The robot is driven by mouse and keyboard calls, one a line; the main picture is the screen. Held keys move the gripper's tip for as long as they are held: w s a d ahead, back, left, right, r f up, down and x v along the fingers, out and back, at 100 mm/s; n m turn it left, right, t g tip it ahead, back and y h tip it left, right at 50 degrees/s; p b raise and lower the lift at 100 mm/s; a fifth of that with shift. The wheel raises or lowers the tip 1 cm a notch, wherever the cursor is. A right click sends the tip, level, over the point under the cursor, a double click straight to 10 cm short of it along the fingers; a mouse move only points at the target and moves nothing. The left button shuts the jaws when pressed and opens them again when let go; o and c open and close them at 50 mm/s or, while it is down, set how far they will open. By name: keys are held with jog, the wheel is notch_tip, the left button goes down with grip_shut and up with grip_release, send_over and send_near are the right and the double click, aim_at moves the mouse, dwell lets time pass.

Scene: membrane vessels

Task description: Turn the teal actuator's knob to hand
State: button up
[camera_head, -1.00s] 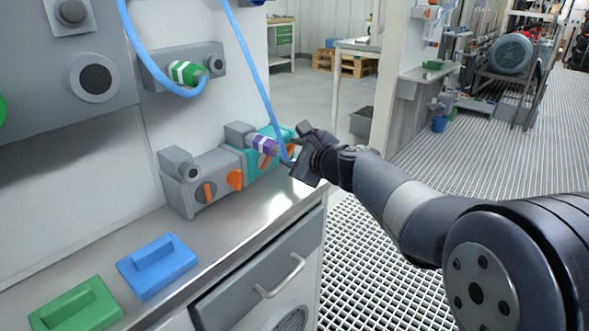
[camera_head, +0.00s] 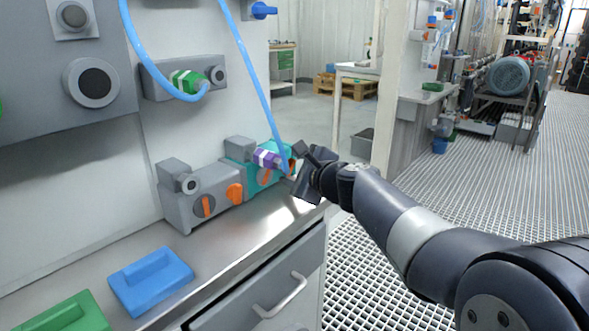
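The teal actuator (camera_head: 252,180) sits on the steel bench against the wall. A slotted orange knob (camera_head: 265,176) is on its front, and another orange part (camera_head: 291,165) shows at its right end. A purple-and-white connector (camera_head: 268,158) with a blue hose lies across its upper part. My gripper (camera_head: 299,171) is at the actuator's right end, close beside the orange end part. Its dark fingers point left toward the actuator. I cannot tell whether they touch it, or how far they are parted. The knob's markings are too small to read.
A grey actuator (camera_head: 218,185) with orange knobs stands just left of the teal one. The blue hose (camera_head: 256,75) hangs down close to my gripper. Blue (camera_head: 150,283) and green (camera_head: 65,315) handled blocks lie on the bench front. Grated floor is open to the right.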

jog(key=shift+o, duration=1.1)
jog(key=shift+s, duration=0.1)
jog(key=p+v, duration=0.2)
jog(key=v, duration=0.8)
jog(key=shift+s+d, duration=0.2)
jog(key=shift+d, duration=0.05)
jog(key=shift+c, duration=0.2)
